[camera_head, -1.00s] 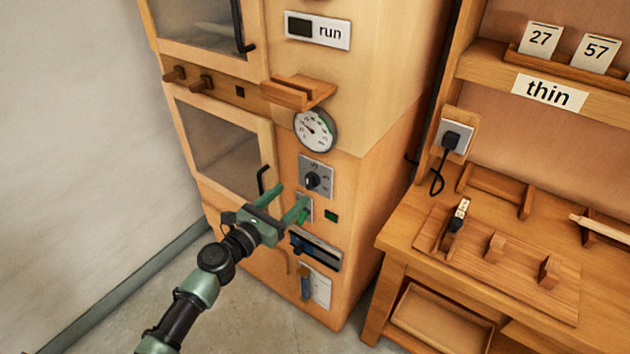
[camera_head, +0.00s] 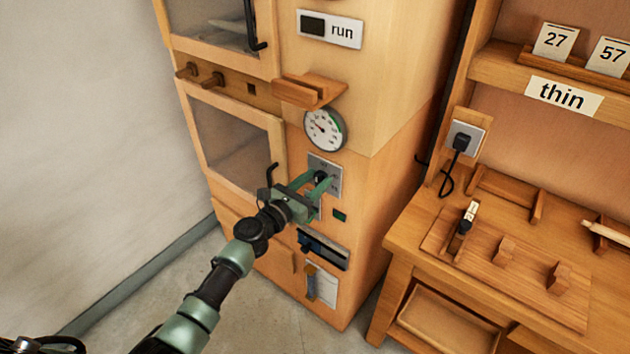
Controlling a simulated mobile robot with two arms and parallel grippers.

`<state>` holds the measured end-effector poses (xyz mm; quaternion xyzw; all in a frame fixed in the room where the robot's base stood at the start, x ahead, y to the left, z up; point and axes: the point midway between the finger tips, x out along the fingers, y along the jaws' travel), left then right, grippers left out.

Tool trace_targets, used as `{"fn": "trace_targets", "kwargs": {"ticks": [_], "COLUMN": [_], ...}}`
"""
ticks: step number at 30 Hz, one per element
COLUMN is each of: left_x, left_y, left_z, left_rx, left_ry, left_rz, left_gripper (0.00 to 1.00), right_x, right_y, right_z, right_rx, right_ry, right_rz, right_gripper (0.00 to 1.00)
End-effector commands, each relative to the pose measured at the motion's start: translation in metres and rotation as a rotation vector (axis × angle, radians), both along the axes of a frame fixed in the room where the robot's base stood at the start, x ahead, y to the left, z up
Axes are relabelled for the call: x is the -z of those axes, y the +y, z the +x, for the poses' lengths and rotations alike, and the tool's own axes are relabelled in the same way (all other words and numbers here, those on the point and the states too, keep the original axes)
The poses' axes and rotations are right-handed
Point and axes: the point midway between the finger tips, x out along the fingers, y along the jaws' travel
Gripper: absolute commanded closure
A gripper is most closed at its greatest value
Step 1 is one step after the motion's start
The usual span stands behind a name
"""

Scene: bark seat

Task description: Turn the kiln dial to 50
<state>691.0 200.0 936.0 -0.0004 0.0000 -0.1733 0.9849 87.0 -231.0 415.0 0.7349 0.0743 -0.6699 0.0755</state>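The kiln dial (camera_head: 321,177) is a dark knob on a grey plate (camera_head: 329,166) on the kiln's front, below the round gauge. My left gripper (camera_head: 320,182) is at the dial, with its green fingers spread on either side of the knob. The fingers look open, and I cannot tell whether they touch it. They hide part of the knob and plate, and the scale marks are too small to read. My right gripper is not in view.
The round gauge (camera_head: 325,130) and a wooden ledge (camera_head: 309,91) are above the dial. A green button (camera_head: 339,215) and a dark slotted panel (camera_head: 323,249) are below. The kiln door handle (camera_head: 270,174) is close left of my gripper. A wooden bench (camera_head: 405,250) stands right.

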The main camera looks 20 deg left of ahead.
Motion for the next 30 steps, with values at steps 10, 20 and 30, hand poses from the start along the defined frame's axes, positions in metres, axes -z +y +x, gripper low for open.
{"fn": "trace_targets", "kwargs": {"ticks": [10,20,30], "left_x": [0.001,0.002,0.004], "left_y": [0.0,-0.002,-0.005], "left_z": [0.0,-0.001,-0.002], "left_rx": [0.0,-0.001,-0.001], "left_ry": [-0.009,-0.072,-0.181], "left_rz": [0.023,0.198,0.498], "left_gripper": [1.0,1.0,1.0], "right_x": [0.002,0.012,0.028], "right_y": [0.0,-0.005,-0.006], "right_z": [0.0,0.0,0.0], "right_rx": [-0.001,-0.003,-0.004], "right_ry": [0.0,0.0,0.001], "right_rz": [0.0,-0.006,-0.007], "right_gripper": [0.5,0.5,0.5]}}
